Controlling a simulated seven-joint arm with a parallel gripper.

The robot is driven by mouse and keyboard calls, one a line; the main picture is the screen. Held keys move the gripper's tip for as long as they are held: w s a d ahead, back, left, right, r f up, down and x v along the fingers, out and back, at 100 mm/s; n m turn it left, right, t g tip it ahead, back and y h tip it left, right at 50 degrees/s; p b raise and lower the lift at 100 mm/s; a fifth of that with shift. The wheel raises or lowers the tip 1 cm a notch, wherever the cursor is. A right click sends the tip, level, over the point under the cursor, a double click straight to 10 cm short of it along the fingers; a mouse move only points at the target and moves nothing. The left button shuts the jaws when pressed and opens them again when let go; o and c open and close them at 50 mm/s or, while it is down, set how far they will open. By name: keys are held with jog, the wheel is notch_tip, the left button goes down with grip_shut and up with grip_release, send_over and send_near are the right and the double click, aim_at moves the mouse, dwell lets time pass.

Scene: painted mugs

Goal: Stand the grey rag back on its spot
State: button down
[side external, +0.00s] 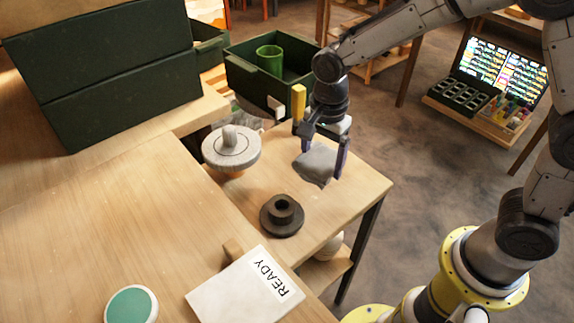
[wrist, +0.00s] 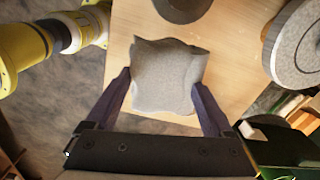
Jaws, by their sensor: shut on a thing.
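The grey rag (side external: 316,165) is a crumpled cloth at the right part of the small wooden table, beside the table's edge. In the wrist view the rag (wrist: 168,76) lies between the two purple fingers. My gripper (side external: 322,168) points down over it and is shut on the rag. It also shows in the wrist view (wrist: 166,98) with a finger at each side of the cloth. I cannot tell whether the rag's underside touches the tabletop. No marked spot for the rag shows clearly.
A dark round flanged piece (side external: 282,214) stands on the small table (side external: 345,200). A grey wheel-like disc (side external: 231,148) stands to the left. A green crate (side external: 240,80) holding a green mug (side external: 270,60) is behind. A READY card (side external: 243,290) and a teal disc (side external: 131,305) lie in front.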

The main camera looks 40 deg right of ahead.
jog(key=s+d+m, duration=0.2)
jog(key=s+d, duration=0.1)
jog(key=d, duration=0.8)
jog(key=shift+s, duration=0.15)
jog(key=shift+a+f, duration=0.1)
send_over(359, 180)
jog(key=shift+f, duration=3)
jog(key=shift+f, duration=1)
grip_release()
jog(key=shift+r, duration=0.1)
